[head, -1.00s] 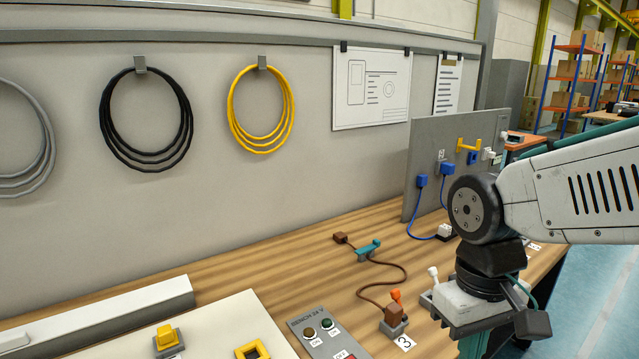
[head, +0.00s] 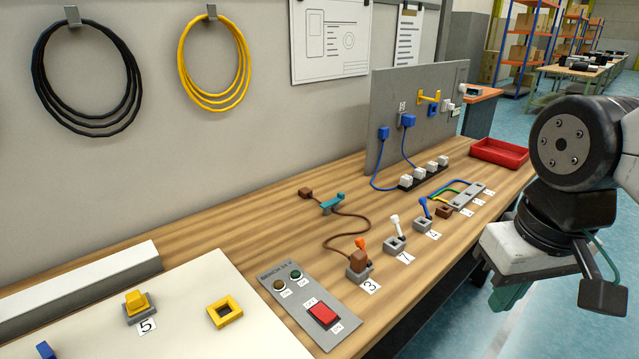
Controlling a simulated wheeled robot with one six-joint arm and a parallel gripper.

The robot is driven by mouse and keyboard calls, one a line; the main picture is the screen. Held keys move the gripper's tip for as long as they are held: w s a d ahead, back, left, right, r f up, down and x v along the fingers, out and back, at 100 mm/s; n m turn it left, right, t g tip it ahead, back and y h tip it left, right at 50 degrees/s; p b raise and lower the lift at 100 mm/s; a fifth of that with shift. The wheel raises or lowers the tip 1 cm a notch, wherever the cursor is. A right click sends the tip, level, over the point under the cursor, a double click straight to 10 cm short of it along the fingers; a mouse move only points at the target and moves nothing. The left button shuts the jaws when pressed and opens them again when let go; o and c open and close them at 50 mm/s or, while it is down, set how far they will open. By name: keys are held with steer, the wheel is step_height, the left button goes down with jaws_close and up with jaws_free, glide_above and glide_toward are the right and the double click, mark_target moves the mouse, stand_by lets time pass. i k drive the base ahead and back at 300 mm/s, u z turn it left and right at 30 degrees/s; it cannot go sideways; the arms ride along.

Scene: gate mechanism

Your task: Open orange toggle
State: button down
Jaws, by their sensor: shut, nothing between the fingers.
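The orange toggle (head: 361,243) is a small lever beside a brown plug block (head: 358,259) on a grey base (head: 361,274), by the label 3 on the wooden bench. A brown cable runs from this block to another brown block at the back. The plug partly hides the lever's lower end. My gripper (head: 508,293) is at the lower right, off the bench's front edge, well apart from the toggle. Its teal fingers point down, are shut and hold nothing; they are partly hidden by its white body.
A white toggle (head: 395,226) and a blue toggle (head: 424,208) stand to the right. A panel with a red switch (head: 324,315) lies in front left. A teal clamp (head: 333,203) holds the cable. A grey upright board (head: 400,110) and a red tray (head: 500,152) are farther back.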

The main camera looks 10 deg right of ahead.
mark_target(359, 242)
steer(key=z, duration=0.9)
steer(key=k, duration=0.7)
steer(key=u, duration=0.85)
steer(key=i, duration=0.45)
